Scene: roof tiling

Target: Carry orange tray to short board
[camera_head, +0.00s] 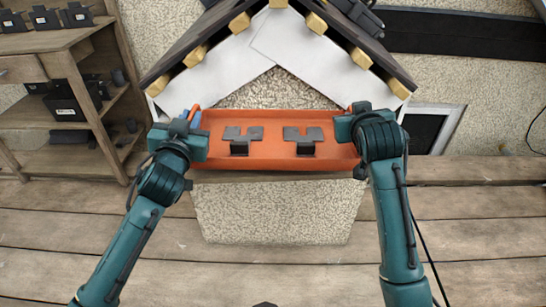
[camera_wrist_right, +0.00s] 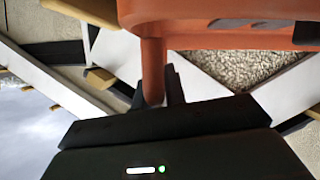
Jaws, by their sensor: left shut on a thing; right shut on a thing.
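The orange tray (camera_head: 270,161) is held level between my two arms in the head view, in front of the gabled house wall. Two dark grey tiles with notched shapes lie in it, one left (camera_head: 240,146) and one right (camera_head: 304,147) of its middle. My left gripper (camera_head: 193,121) is shut on the tray's left end. My right gripper (camera_head: 354,117) is shut on the tray's right end. In the right wrist view the fingers (camera_wrist_right: 158,88) close around the tray's orange handle bar (camera_wrist_right: 152,62). Which board is the short board I cannot tell.
The gabled roof (camera_head: 336,38) with yellow rafter ends overhangs just behind the tray. A wooden shelf (camera_head: 62,42) with dark items stands at the left. A wooden board (camera_head: 470,170) runs along the right. The plank floor (camera_head: 270,280) in front looks clear.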

